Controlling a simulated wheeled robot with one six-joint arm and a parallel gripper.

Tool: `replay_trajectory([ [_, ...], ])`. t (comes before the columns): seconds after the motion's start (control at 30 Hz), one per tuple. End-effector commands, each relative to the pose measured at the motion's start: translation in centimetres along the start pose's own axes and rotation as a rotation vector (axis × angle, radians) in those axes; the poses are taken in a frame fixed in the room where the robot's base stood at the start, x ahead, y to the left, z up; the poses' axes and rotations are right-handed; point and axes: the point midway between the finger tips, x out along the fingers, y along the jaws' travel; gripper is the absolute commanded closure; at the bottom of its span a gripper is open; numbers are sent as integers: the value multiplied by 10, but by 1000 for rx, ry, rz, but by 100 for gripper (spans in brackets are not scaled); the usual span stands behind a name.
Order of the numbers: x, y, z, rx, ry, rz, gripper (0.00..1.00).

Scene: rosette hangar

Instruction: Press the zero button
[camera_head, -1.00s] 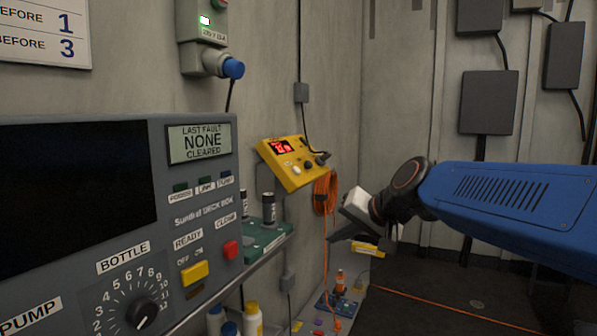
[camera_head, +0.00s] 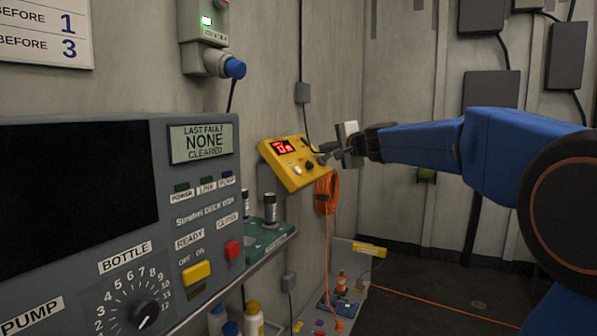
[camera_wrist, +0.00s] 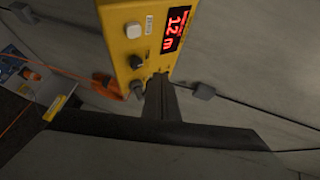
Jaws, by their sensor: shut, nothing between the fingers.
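A yellow box (camera_head: 287,172) with a lit red display (camera_head: 284,147) is mounted on the wall. On its face are a white button (camera_head: 297,169) and a dark knob (camera_head: 309,165). In the wrist view the yellow box (camera_wrist: 121,45) fills the top, with the white button (camera_wrist: 132,29) above the knob (camera_wrist: 136,62); the display (camera_wrist: 176,28) reads about 12 m. My gripper (camera_head: 323,158) is shut and empty at the box's right end. Its dark fingers (camera_wrist: 159,80) point at the box's lower edge, apart from the white button. I cannot tell whether they touch the box.
A grey plug (camera_wrist: 203,91) with a black cable is beside the fingers. An orange cable coil (camera_head: 327,190) hangs just below the box. A grey panel (camera_head: 190,225) with a dial stands at left, and a shelf (camera_head: 262,254) with small items lies between. Open floor is at right.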

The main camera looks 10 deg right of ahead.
Motion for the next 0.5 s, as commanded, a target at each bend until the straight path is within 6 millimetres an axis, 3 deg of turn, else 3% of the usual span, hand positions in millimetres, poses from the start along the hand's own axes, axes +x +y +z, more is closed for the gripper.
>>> replay_trajectory([
  [0.5, 5, 1, -1, 9, 4, -4, 100],
])
